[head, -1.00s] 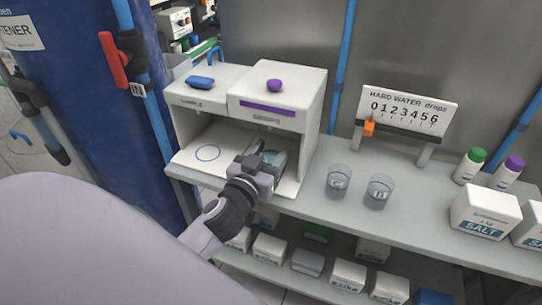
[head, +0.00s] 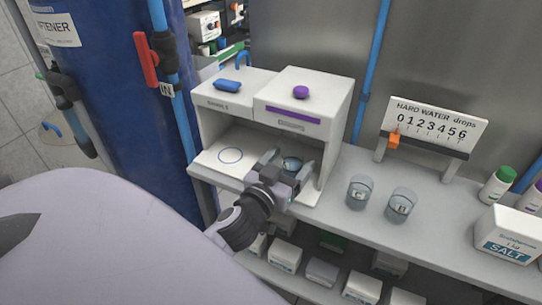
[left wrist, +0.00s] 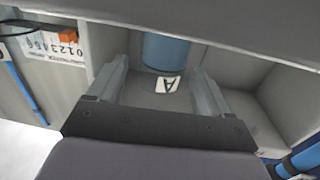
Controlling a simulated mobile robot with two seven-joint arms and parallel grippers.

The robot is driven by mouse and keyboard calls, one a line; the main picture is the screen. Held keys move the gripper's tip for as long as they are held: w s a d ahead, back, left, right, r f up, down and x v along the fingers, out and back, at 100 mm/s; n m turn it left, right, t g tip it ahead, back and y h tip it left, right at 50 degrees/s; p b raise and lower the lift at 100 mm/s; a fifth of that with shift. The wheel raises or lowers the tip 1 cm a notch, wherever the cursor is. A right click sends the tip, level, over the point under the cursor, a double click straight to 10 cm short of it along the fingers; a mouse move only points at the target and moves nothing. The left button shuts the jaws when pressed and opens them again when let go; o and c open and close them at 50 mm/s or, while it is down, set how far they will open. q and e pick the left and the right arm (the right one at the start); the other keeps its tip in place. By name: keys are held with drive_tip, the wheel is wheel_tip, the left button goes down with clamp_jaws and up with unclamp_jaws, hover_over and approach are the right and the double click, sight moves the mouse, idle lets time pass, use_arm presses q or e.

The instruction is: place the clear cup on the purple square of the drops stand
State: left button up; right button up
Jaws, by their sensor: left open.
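The white drops stand (head: 222,104) has two open bays; a purple bar (head: 293,114) and a purple knob mark the right one. A clear cup (head: 292,163) stands in the right bay. In the left wrist view the cup (left wrist: 166,52) looks bluish, with an A label by it. My left gripper (head: 287,167) reaches into this bay, open, one finger each side of the cup. Its fingers also show apart in the left wrist view (left wrist: 160,80). I cannot see a purple square on the bay floor. My right gripper is not in view.
Two more clear cups (head: 360,191) (head: 401,204) stand on the shelf right of the stand. A number sign (head: 432,125) with an orange slider stands behind them. Bottles and a salt box (head: 508,236) are at the right. The left bay, with a blue ring, is empty.

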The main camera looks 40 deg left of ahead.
use_arm(q)
drive_tip(key=s+d+b, duration=0.2)
drive_tip(key=s, duration=0.8)
drive_tip(key=s+d+f+m+g+h, duration=0.1)
drive_tip(key=s+d+f+g, duration=0.1)
drive_tip(key=f, duration=0.6)
drive_tip(key=s+d+f+m+g+h, duration=0.1)
drive_tip(key=s+d+f+g+h, duration=0.1)
drive_tip(key=f, duration=0.6)
drive_tip(key=s+d+f+m+g+h, duration=0.2)
drive_tip(key=s+d+f+g, duration=0.1)
drive_tip(key=f, duration=0.5)
drive_tip(key=shift+d, duration=0.15)
drive_tip(key=shift+r, duration=0.15)
